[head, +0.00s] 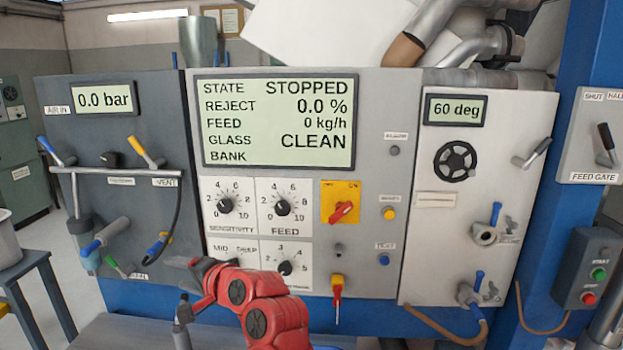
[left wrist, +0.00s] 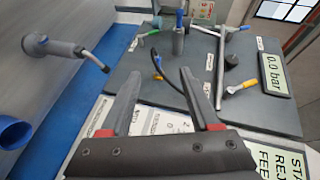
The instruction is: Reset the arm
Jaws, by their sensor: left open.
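My left arm (head: 250,300) is red with dark joints and rises from the bottom of the head view, bent in front of the lower part of the grey control panel. My left gripper (left wrist: 160,78) is open, with two dark fingers spread apart and nothing between them in the left wrist view. It points at the dark air panel (left wrist: 135,95), which appears turned sideways there. In the head view the hand is small and partly hidden, in front of the panel's lower left. My right gripper is not in view.
The display (head: 276,121) reads STOPPED and CLEAN. The air gauge (head: 105,98) reads 0.0 bar. Valve handles stick out of the air panel (head: 60,105). A red switch (head: 342,212) and knobs lie near the arm. A blue post (head: 545,230) stands at right.

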